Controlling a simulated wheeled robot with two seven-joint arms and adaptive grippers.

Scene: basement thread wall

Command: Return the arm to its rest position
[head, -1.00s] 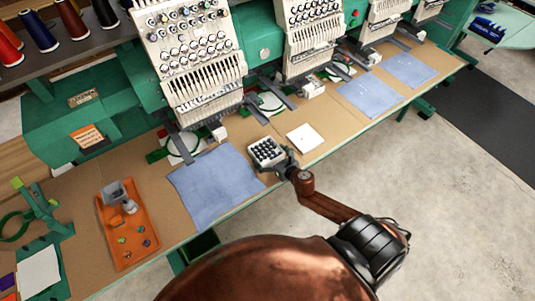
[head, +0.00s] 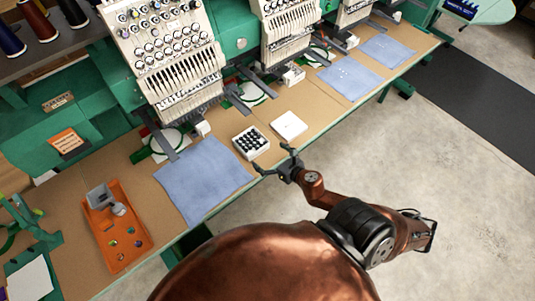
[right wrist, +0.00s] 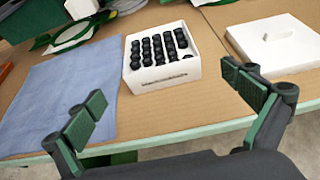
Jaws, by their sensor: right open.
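My right gripper (head: 274,164) is open and empty at the front edge of the tan table (head: 268,122). In the right wrist view its two green-padded fingers (right wrist: 168,108) stand wide apart, with nothing between them. Beyond them, apart from the fingers, a white box (head: 251,142) with rows of black bobbin-like pieces sits on the table; it also shows in the right wrist view (right wrist: 160,78). My copper-coloured right arm reaches in from the bottom of the head view. My left gripper is in neither view.
A blue cloth (head: 203,180) lies left of the box, and a white lid-like square (head: 289,126) lies right of it. An orange tray (head: 118,232) with small parts is farther left. Embroidery heads (head: 170,65) stand behind. The floor (head: 400,150) in front is clear.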

